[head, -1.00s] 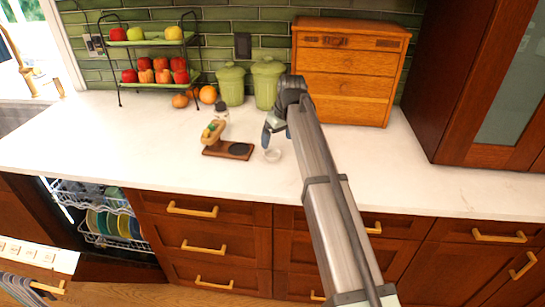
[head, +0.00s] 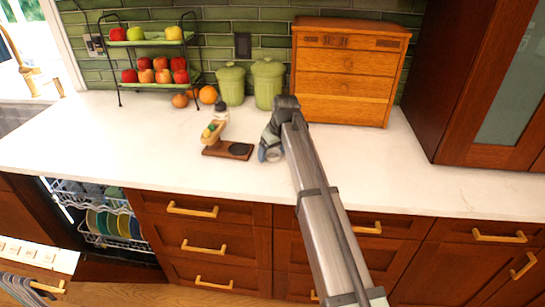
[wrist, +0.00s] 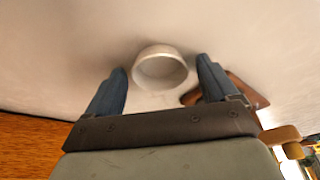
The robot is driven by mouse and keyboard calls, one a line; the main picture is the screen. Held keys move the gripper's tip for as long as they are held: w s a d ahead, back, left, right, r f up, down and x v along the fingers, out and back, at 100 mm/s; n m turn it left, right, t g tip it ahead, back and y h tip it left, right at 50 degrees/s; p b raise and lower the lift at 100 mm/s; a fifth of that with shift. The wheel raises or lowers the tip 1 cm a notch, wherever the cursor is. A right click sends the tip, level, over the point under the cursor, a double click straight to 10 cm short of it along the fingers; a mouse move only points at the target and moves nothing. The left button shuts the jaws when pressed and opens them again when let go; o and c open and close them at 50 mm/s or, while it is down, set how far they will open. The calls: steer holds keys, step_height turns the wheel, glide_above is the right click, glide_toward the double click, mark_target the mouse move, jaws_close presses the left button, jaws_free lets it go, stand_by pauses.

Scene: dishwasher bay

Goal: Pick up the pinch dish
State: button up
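The pinch dish (wrist: 160,70) is a small, pale round bowl on the white counter. In the wrist view it sits between the blue fingertips of my gripper (wrist: 161,66), with a gap on each side. My gripper is open and does not hold the dish. In the head view my gripper (head: 270,150) is low over the counter and mostly hides the dish.
A wooden board (head: 215,151) with a dark round inset is close to the left of my gripper; a hot-dog-like item (head: 212,133) is by it. Green canisters (head: 267,83), a wooden drawer box (head: 345,75) and a fruit rack (head: 153,58) stand behind. The counter's right is clear.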

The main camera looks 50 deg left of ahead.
steer(key=c, duration=1)
steer(key=shift+o, duration=0.2)
steer(key=shift+r, duration=0.55)
step_height(320, 180, up, 8)
steer(key=r, duration=0.1)
steer(key=shift+s+a+f, duration=0.25)
steer(key=shift+s+a, duration=1)
steer(key=shift+a, duration=0.35)
steer(key=shift+s+a+f, duration=0.3)
steer(key=shift+s+a, duration=1)
steer(key=shift+a, duration=0.25)
steer(key=shift+s+a+f, duration=0.25)
steer(key=shift+s+a, duration=1)
steer(key=shift+a, duration=0.35)
